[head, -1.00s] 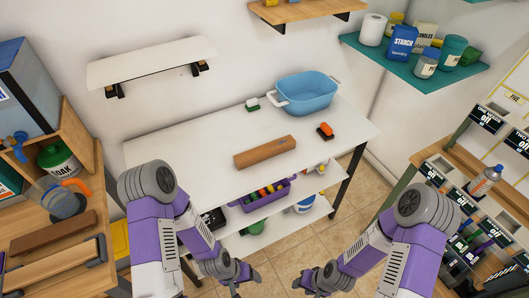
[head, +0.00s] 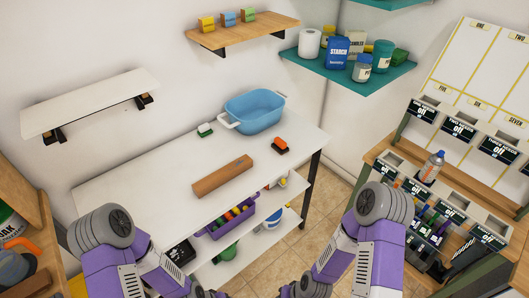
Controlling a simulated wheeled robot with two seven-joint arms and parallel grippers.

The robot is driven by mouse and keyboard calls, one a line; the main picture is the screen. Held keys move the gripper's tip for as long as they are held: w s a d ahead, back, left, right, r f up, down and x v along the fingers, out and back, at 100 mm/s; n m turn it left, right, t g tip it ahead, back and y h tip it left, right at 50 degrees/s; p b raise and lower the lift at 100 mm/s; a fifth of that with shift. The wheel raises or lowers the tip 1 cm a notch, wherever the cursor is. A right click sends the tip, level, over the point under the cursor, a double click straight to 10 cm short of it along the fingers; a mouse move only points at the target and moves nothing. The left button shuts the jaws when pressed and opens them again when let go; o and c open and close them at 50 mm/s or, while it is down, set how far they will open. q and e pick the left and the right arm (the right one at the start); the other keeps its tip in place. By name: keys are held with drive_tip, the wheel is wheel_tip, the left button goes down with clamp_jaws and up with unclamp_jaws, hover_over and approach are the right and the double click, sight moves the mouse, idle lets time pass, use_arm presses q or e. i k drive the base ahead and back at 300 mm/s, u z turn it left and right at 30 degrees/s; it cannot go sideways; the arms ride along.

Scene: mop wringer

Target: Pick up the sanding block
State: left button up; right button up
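No label marks a sanding block. Three things on the white table (head: 130,190) could be it, and I cannot tell which: a long brown block (head: 222,178) with small print near the front, a small orange and black block (head: 280,146) to its right, and a small green and white block (head: 205,130) at the back. My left gripper (head: 205,293) and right gripper (head: 300,291) are at the bottom edge, in front of the table and apart from all three. Their fingers are largely cut off by the picture edge.
A blue basin (head: 253,112) stands at the back of the table. A purple caddy (head: 226,222) is on the lower shelf. A wooden bench with bins and an aerosol can (head: 432,167) is at right. Wall shelves hang above. The table's left part is clear.

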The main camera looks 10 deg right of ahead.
sight(279, 144)
drive_tip(key=k, duration=0.5)
drive_tip(key=z, duration=1.35)
drive_tip(key=i, duration=1.1)
drive_tip(key=u, duration=1.9)
